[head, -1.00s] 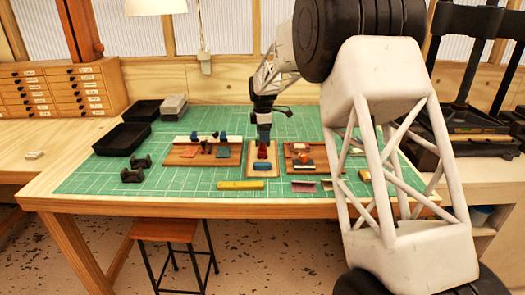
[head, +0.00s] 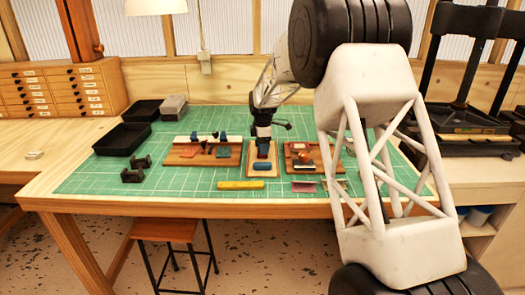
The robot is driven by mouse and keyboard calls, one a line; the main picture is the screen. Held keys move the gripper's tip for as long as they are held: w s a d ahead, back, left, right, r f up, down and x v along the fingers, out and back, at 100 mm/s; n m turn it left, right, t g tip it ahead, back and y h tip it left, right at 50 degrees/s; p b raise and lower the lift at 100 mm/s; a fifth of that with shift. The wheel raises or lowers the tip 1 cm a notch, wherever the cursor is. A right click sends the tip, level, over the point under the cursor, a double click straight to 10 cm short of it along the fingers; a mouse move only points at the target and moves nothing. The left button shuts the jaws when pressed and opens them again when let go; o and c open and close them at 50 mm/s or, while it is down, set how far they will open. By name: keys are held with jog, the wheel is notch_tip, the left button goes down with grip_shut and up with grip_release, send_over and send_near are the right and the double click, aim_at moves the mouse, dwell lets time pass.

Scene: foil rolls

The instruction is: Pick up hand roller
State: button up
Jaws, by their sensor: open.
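My gripper (head: 263,153) points down over the small middle board (head: 250,174) on the green cutting mat. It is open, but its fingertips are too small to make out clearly. A blue block (head: 262,166) lies on the front of that board, just in front of the gripper. Whatever lies directly under the fingers is mostly hidden. Small tools lie on the left wooden board (head: 180,160) and on the right wooden board (head: 328,168). I cannot tell for sure which small thing is the hand roller.
A yellow bar (head: 241,184) lies in front of the middle board. A black press (head: 470,115) stands at the right. The mat's left front is clear.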

jog(key=shift+c, duration=0.5)
jog(key=c, duration=1)
